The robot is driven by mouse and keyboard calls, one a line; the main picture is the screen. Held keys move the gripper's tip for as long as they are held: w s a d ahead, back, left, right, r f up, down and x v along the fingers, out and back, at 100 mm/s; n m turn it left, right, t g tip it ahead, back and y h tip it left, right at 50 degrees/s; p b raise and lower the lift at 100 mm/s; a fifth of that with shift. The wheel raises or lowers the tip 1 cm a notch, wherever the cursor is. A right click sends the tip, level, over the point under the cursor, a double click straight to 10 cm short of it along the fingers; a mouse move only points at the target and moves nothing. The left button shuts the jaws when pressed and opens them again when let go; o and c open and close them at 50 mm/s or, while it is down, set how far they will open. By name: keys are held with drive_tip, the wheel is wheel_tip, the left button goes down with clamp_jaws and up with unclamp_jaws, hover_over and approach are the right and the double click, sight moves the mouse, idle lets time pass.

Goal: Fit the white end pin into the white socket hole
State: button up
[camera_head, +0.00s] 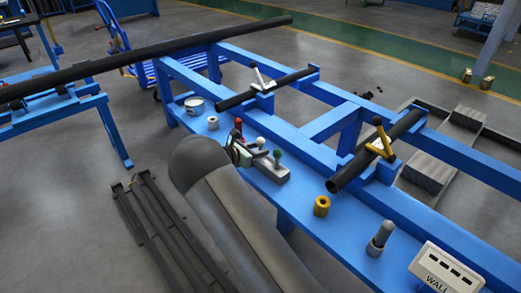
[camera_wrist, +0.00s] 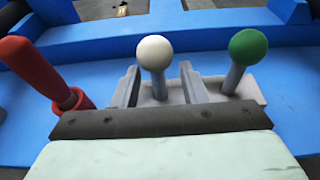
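The white end pin (camera_wrist: 156,55) has a round white head on a grey shank and stands upright in a grey block (camera_head: 268,177). It also shows small in the head view (camera_head: 261,142). My gripper (camera_wrist: 160,88) is low over the block, its two grey fingers on either side of the white pin's shank. Gaps show between shank and fingers, so it looks open. In the head view my gripper (camera_head: 240,154) is partly hidden behind my arm. I cannot identify a white socket hole in either view.
A green-headed pin (camera_wrist: 247,48) stands just right, and a red pin (camera_wrist: 35,68) leans at left in a red collar. The blue bench also holds a white can (camera_head: 195,105), a brass ring (camera_head: 321,205), a capped grey pin (camera_head: 381,236) and a "WALL" box (camera_head: 445,268).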

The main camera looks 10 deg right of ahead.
drive_tip(key=x, duration=0.3)
drive_tip(key=shift+w+d+f+b, duration=0.2)
drive_tip(key=shift+w+f+b, duration=0.05)
drive_tip(key=shift+f+b, duration=0.05)
clamp_jaws()
